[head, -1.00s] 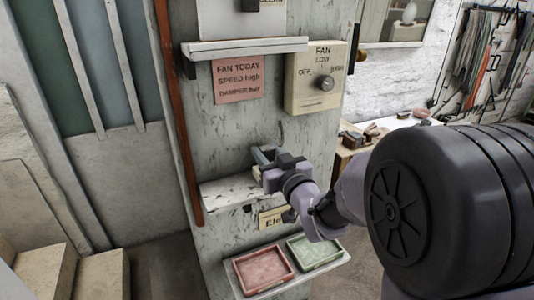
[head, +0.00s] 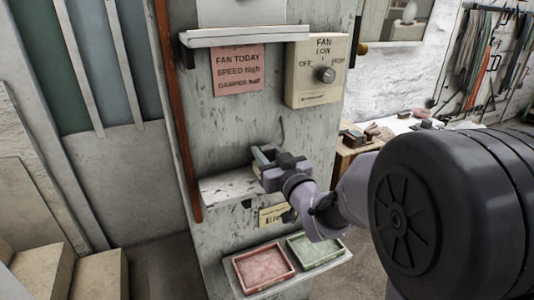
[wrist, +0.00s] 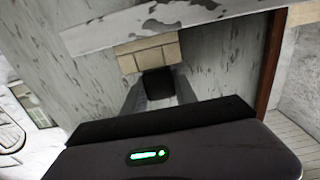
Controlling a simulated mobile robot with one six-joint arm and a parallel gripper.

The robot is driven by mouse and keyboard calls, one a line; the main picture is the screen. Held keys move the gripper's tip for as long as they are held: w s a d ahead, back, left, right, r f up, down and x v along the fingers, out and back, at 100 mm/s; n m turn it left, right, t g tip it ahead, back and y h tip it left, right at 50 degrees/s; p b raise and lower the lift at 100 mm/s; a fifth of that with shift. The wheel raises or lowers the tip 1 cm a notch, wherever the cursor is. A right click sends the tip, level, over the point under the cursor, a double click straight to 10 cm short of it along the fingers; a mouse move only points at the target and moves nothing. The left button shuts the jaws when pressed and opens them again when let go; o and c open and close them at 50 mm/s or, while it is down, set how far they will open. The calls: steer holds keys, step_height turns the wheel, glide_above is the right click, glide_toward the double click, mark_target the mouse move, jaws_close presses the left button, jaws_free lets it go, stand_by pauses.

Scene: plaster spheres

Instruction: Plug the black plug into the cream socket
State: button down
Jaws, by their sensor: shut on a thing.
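My gripper (wrist: 160,88) is shut on the black plug (wrist: 158,84), whose dark body shows between the two grey fingers in the wrist view. The cream socket (wrist: 148,52), a pale block on the panel, lies just beyond the plug. The plug looks close to it and slightly to its right; I cannot tell whether they touch. In the head view my gripper (head: 263,157) is in front of the grey panel, above the small white shelf. The plug and the socket cannot be made out there.
The white shelf (head: 228,189) is just below my gripper. Above are a cream fan control box (head: 312,92), a pink note (head: 237,70) and an upper shelf (head: 245,38). A red tray (head: 264,267) and a green tray (head: 314,250) stand on a lower ledge.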

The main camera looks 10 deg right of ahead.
steer(key=shift+f+b, duration=0.4)
steer(key=shift+b, duration=0.1)
steer(key=c, duration=0.9)
jaws_free()
steer(key=shift+r+p, duration=0.9)
steer(key=shift+r, duration=1.2)
